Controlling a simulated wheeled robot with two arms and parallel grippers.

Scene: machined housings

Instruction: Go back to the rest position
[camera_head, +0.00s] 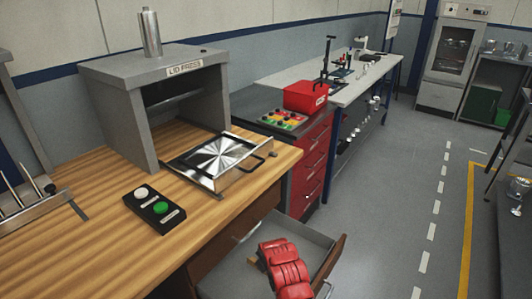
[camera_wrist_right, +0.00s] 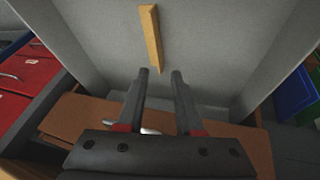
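My right gripper (camera_wrist_right: 160,73) is open in the right wrist view, its two dark fingers apart with nothing between them. It points into a grey drawer (camera_head: 315,242). A narrow yellow wooden strip (camera_wrist_right: 151,38) lies on the drawer floor beyond the fingertips, apart from them. A red ribbed shape over the drawer in the head view looks like my own right arm; it hides the right fingers there. My left gripper is in neither view.
The lid press (camera_head: 188,75) stands on the wooden bench (camera_head: 95,190), with a shiny metal plate (camera_head: 222,153) in front of it. A black button box (camera_head: 154,208) is nearby. A red drawer cabinet (camera_head: 312,165) stands beyond the open drawer.

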